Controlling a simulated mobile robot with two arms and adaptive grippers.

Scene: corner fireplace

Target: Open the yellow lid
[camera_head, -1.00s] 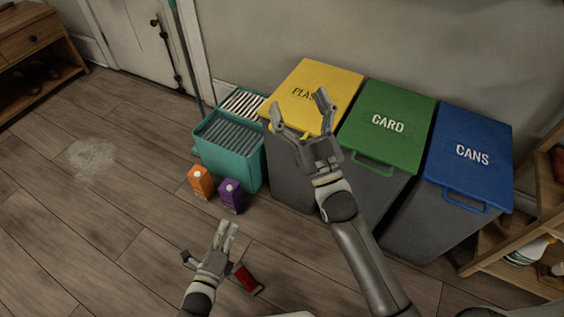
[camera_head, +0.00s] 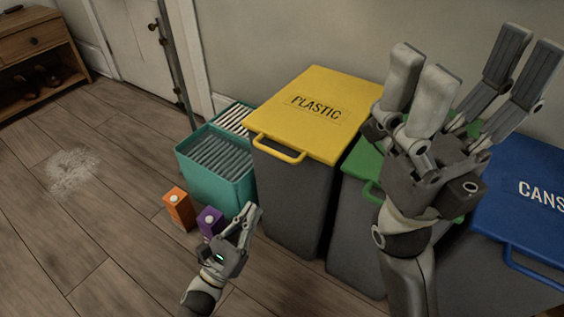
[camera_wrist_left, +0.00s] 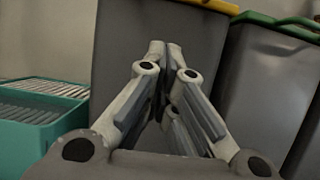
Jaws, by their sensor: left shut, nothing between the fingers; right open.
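The yellow lid (camera_head: 318,112), marked PLASTIC, lies closed on its grey bin (camera_head: 290,195). Its yellow handle (camera_head: 277,149) sticks out at the front edge, and a yellow strip of it (camera_wrist_left: 215,4) shows at the top of the left wrist view. My left gripper (camera_head: 252,212) is shut and empty, low in front of the bin, below and left of the handle. In the left wrist view its fingers (camera_wrist_left: 160,50) meet in front of the grey bin wall. My right gripper (camera_head: 480,75) is open and empty, raised close to the head camera, right of the yellow lid.
The green-lidded bin (camera_head: 364,162) stands right of the yellow one, partly hidden by my right gripper. The blue-lidded CANS bin (camera_head: 515,215) is further right. A teal crate (camera_head: 215,180) stands left. Orange (camera_head: 177,206) and purple (camera_head: 208,221) cartons stand on the floor.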

